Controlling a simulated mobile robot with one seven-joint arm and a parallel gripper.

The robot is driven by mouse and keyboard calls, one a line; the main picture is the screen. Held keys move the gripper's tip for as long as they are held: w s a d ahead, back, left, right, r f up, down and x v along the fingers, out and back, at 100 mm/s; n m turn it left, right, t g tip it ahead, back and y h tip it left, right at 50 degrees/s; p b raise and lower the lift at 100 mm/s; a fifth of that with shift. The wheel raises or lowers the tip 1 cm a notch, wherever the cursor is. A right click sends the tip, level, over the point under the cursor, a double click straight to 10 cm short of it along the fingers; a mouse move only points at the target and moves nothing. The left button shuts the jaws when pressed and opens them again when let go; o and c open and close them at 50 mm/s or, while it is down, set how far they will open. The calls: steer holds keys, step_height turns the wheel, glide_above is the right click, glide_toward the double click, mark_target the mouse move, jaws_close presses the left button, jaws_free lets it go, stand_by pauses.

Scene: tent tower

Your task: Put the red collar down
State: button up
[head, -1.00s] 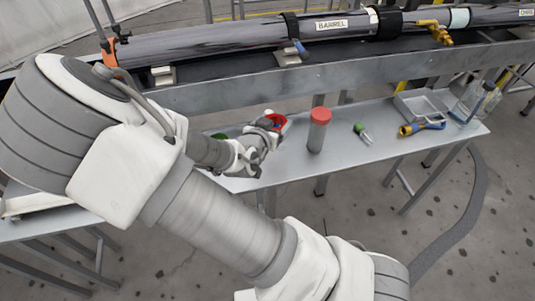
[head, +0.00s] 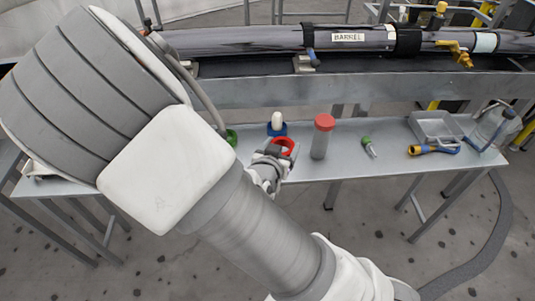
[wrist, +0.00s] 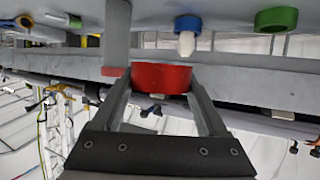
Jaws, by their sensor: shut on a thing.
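The red collar (head: 284,147) is an open ring held at the tip of my gripper (head: 272,156), over the front part of the grey bench (head: 382,160) in the head view. In the wrist view, which looks upside down, the red collar (wrist: 161,78) sits between the two fingers of my gripper (wrist: 160,88), which are shut on its sides. I cannot tell how high the collar is above the bench top. My arm hides part of the bench's left side.
A blue ring (head: 277,130) with a white peg stands behind the collar. A green ring (head: 231,137) is to the left. A tall red-capped cylinder (head: 321,142) stands close on the right. A green-topped tool (head: 368,146), blue-yellow tool (head: 433,150) and tray (head: 435,127) lie farther right.

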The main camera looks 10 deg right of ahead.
steer(key=w+a+f+b, duration=0.1)
steer(key=w+a+f, duration=0.1)
steer(key=a, duration=0.1)
steer(key=w+a+f+b, duration=0.1)
steer(key=w+a+f, duration=0.1)
steer(key=a, duration=0.1)
steer(key=w+a+f+b, duration=0.1)
steer(key=w+a+f, duration=0.1)
steer(key=a+f, duration=0.1)
steer(key=shift+a, duration=0.3)
steer(key=shift+a+f+b, duration=0.1)
steer(key=shift+a+b, duration=0.05)
steer(key=shift+b, duration=0.15)
steer(key=shift+f+b, duration=0.85)
steer(key=shift+f, duration=1.05)
steer(key=shift+f, duration=0.15)
steer(key=o, duration=1.3)
